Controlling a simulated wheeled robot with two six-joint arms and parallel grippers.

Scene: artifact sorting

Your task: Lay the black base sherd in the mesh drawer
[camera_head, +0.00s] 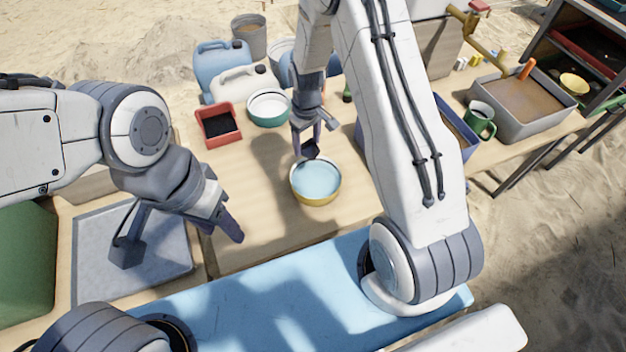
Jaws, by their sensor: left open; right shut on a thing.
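The black base sherd (309,151) is a small dark piece at the tips of my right gripper (311,143). My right gripper is shut on it and holds it above the back rim of a yellow bowl (317,198) filled with light blue liquid. My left gripper (181,240) is open and empty, with its fingers spread over a grey mat at the left. I cannot clearly make out the mesh drawer; a dark rack (588,62) with shelves stands at the upper right, partly cut off by the frame.
A red tray (218,141) with dark contents and a green-rimmed bowl (268,122) stand behind the yellow bowl. Jugs stand farther back. At right are a blue bin (470,150), a green mug (482,127) and a grey sand tray (500,121).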

